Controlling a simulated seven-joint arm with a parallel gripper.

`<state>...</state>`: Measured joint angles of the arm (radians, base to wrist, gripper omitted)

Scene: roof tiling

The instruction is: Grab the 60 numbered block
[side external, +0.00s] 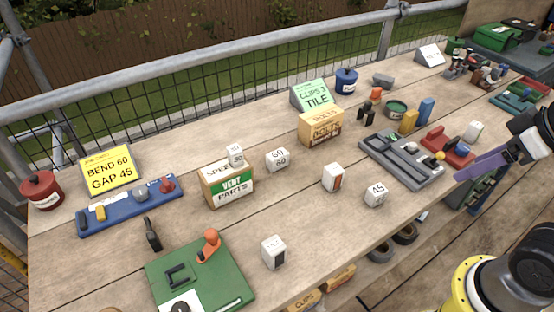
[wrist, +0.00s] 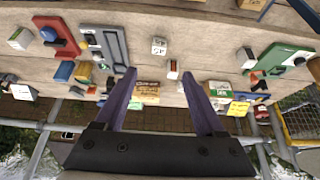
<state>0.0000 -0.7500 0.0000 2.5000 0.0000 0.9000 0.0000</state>
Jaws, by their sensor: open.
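The white block numbered 60 (side external: 277,159) stands on the wooden bench between the VENT PARTS box (side external: 229,188) and the BOLTS box (side external: 320,127). In the wrist view a pale block that may be the same one shows beside the right finger, too small to read. My gripper (side external: 482,163) is at the right of the side view, well apart from the 60 block. In the wrist view my gripper (wrist: 158,73) has its two purple fingers spread wide with nothing held between them.
A 45 block (side external: 375,195), a white block with an orange face (side external: 333,177) and a white block with a dark face (side external: 274,252) stand nearby. A grey tray (side external: 401,161) lies right. Bare wood surrounds the 60 block's front.

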